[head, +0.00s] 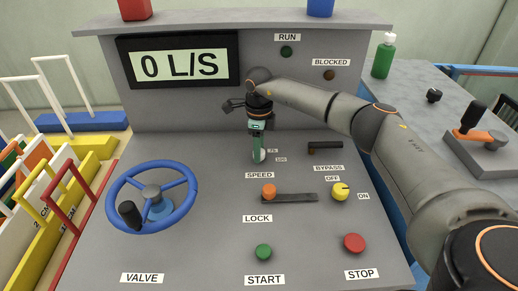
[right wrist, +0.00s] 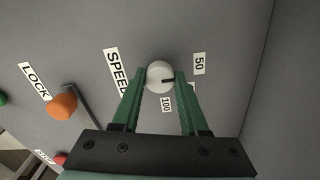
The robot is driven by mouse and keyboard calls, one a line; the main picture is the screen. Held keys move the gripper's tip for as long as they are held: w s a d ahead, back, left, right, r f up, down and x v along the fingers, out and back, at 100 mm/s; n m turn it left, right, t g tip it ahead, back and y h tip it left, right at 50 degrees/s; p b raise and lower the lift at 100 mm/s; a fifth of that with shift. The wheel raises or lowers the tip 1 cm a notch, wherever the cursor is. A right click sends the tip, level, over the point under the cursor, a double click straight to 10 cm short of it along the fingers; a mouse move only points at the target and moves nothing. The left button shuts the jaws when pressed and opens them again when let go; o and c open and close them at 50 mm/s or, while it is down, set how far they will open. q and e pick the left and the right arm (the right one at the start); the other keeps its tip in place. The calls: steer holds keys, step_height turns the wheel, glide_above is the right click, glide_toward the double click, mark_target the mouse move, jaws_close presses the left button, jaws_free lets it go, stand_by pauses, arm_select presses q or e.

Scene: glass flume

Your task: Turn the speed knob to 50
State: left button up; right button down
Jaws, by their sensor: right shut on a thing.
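The white speed knob (right wrist: 160,72) sits on the sloped panel beside the SPEED label (right wrist: 116,72). Its short black mark points right in the wrist view, toward a label partly hidden by a finger, between the 50 label (right wrist: 199,63) and the 100 label (right wrist: 166,104). My right gripper (head: 259,158) reaches down to the knob in the head view, where it mostly covers it. In the wrist view its green fingers (right wrist: 160,80) are shut on the knob's two sides. My left gripper is not in view.
The display (head: 180,60) reads 0 L/S. Nearby on the panel are the orange lock knob (head: 269,190), a black bypass handle (head: 325,145), a yellow switch (head: 340,191), a green start button (head: 263,252), a red stop button (head: 354,243) and a blue valve wheel (head: 120,185).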

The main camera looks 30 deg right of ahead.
steer(key=shift+c, duration=2.2)
jaws_free()
step_height(320, 180, up, 13)
steer(key=shift+f+b, duration=0.2)
steer(key=shift+b, duration=0.15)
steer(key=shift+s, duration=0.1)
